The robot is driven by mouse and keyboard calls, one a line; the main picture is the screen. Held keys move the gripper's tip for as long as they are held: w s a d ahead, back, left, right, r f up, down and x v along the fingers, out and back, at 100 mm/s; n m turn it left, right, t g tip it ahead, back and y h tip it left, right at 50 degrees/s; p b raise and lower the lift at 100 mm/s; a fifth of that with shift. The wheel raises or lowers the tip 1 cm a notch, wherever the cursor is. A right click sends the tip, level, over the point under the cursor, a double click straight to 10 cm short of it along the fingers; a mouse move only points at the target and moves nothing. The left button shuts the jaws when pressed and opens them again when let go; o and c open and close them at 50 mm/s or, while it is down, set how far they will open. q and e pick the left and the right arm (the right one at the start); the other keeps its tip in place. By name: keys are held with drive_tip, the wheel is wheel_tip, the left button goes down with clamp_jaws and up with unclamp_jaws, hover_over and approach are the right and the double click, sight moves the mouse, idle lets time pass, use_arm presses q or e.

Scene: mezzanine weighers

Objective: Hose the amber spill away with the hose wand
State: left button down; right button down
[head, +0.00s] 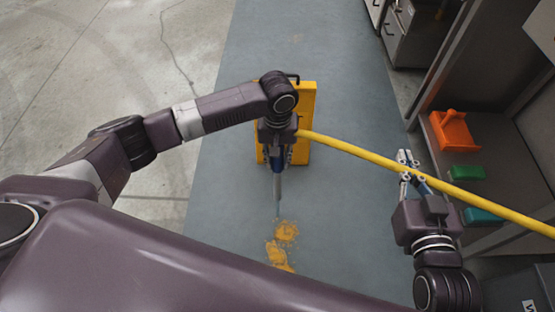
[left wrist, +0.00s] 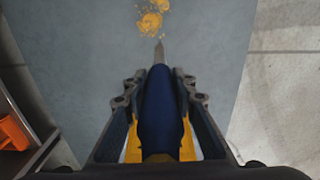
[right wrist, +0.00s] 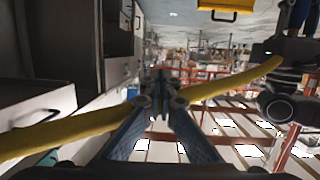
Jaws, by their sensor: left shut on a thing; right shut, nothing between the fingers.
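The hose wand (head: 277,185) has a blue body and a thin grey nozzle. My left gripper (head: 276,152) is shut on the wand's blue body (left wrist: 158,105). The wand points down, with its nozzle tip (left wrist: 159,48) just short of the amber spill (left wrist: 151,20). The spill (head: 282,240) lies in patches on the blue-grey floor strip, towards my body. A yellow hose (head: 370,157) runs from the wand to the right. My right gripper (head: 404,172) is shut and empty beside the hose; I cannot tell whether they touch. The hose (right wrist: 215,88) passes behind its fingers in the right wrist view.
A yellow upright case (head: 308,100) with a dark handle stands behind the wand. A shelf unit at the right holds an orange item (head: 454,130), a green box (head: 466,172) and a teal box (head: 483,216). Bare concrete (head: 60,60) lies at the left.

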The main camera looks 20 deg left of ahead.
use_arm(q)
drive_tip(key=shift+f+b, duration=0.55)
drive_tip(key=shift+b, duration=0.25)
drive_tip(key=shift+f+b, duration=0.55)
drive_tip(key=shift+b, duration=0.3)
use_arm(e)
drive_tip(key=s+a+r+t+y, duration=0.1)
drive_tip(key=s+r+t+y, duration=0.2)
drive_tip(key=r+t, duration=0.6)
drive_tip(key=shift+s+a+r+t, duration=0.15)
drive_tip(key=shift+s+r+t, duration=0.25)
drive_tip(key=shift+r, duration=4.25)
